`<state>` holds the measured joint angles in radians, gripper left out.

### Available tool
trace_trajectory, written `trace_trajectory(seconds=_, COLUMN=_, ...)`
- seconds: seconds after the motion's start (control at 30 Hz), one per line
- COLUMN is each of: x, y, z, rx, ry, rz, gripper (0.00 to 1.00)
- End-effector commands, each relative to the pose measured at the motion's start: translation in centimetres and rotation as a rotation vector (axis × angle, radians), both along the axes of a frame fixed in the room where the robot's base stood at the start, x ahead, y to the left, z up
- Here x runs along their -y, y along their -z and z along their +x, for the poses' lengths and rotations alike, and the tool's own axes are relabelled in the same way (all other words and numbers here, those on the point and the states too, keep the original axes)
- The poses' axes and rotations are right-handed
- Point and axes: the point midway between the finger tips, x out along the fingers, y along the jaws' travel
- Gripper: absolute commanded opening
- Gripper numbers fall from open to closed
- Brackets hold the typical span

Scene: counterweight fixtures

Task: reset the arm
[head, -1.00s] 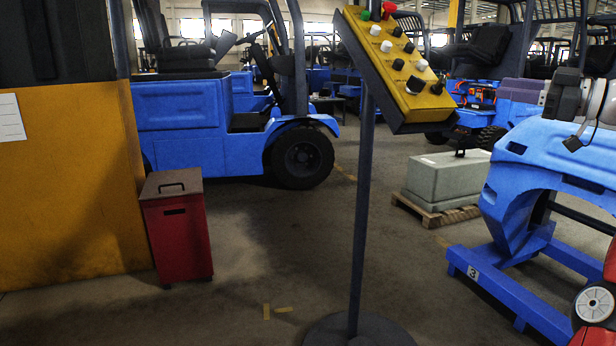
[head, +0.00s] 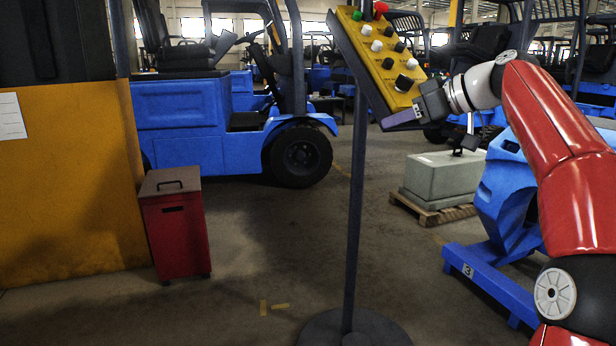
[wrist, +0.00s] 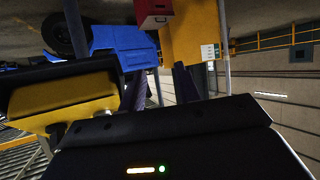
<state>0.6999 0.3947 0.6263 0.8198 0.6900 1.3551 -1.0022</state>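A yellow control panel (head: 375,62) with a dark edge is tilted on a dark post (head: 356,220). It carries a green button (head: 357,15), a red button (head: 380,8), several white and black buttons, and a large black knob (head: 404,83) low down. My gripper (head: 398,119) is at the panel's lower right edge; I cannot tell whether it touches. In the wrist view my two purple fingers (wrist: 160,78) stand apart with nothing seen between them. The panel's yellow part (wrist: 65,105) shows left of them. My gripper hides part of the panel's lower right.
A red bin (head: 175,232) stands by a yellow-orange wall (head: 70,180) at left. A blue vehicle (head: 180,115) is behind. A grey block (head: 440,180) rests on a pallet at right, near a blue frame (head: 505,195). Floor between bin and post is clear.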

Motion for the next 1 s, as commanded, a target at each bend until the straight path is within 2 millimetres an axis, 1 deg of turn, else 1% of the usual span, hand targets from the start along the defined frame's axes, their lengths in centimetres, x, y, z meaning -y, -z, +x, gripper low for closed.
trace_trajectory(seconds=0.03, x=-3.1, y=1.4, z=-1.0, rx=-0.070, ry=0.023, rz=-0.046, gripper=0.33)
trace_trajectory(seconds=0.1, x=-5.9, y=3.8, z=-2.6, rx=-0.168, ry=0.085, rz=-0.104, gripper=0.33)
trace_trajectory(seconds=0.17, x=-7.6, y=6.0, z=-4.3, rx=-0.244, ry=0.150, rz=-0.151, gripper=0.33)
trace_trajectory(seconds=0.2, x=-8.4, y=7.4, z=-5.7, rx=-0.285, ry=0.196, rz=-0.179, gripper=0.33)
trace_trajectory(seconds=0.27, x=-9.1, y=9.5, z=-8.0, rx=-0.341, ry=0.267, rz=-0.217, gripper=0.33)
trace_trajectory(seconds=0.3, x=-9.3, y=10.9, z=-9.7, rx=-0.374, ry=0.317, rz=-0.240, gripper=0.33)
trace_trajectory(seconds=0.37, x=-9.3, y=12.9, z=-12.3, rx=-0.415, ry=0.393, rz=-0.267, gripper=0.33)
trace_trajectory(seconds=0.4, x=-9.1, y=14.3, z=-14.2, rx=-0.438, ry=0.444, rz=-0.281, gripper=0.33)
trace_trajectory(seconds=0.47, x=-8.5, y=16.4, z=-17.1, rx=-0.467, ry=0.518, rz=-0.296, gripper=0.33)
trace_trajectory(seconds=0.5, x=-7.9, y=17.8, z=-19.1, rx=-0.485, ry=0.566, rz=-0.301, gripper=0.33)
trace_trajectory(seconds=0.57, x=-7.0, y=20.1, z=-22.1, rx=-0.508, ry=0.633, rz=-0.303, gripper=0.33)
trace_trajectory(seconds=0.6, x=-6.4, y=21.6, z=-24.0, rx=-0.519, ry=0.673, rz=-0.301, gripper=0.33)
trace_trajectory(seconds=0.67, x=-5.4, y=23.9, z=-26.7, rx=-0.537, ry=0.727, rz=-0.293, gripper=0.33)
trace_trajectory(seconds=0.7, x=-4.8, y=25.3, z=-28.3, rx=-0.548, ry=0.757, rz=-0.286, gripper=0.33)
trace_trajectory(seconds=0.8, x=-3.7, y=28.5, z=-31.4, rx=-0.567, ry=0.810, rz=-0.268, gripper=0.33)
trace_trajectory(seconds=0.83, x=-3.5, y=29.3, z=-32.1, rx=-0.574, ry=0.820, rz=-0.262, gripper=0.33)
trace_trajectory(seconds=0.9, x=-3.1, y=30.8, z=-33.3, rx=-0.583, ry=0.839, rz=-0.253, gripper=0.33)
trace_trajectory(seconds=1.0, x=-2.8, y=31.8, z=-34.2, rx=-0.589, ry=0.854, rz=-0.245, gripper=0.33)
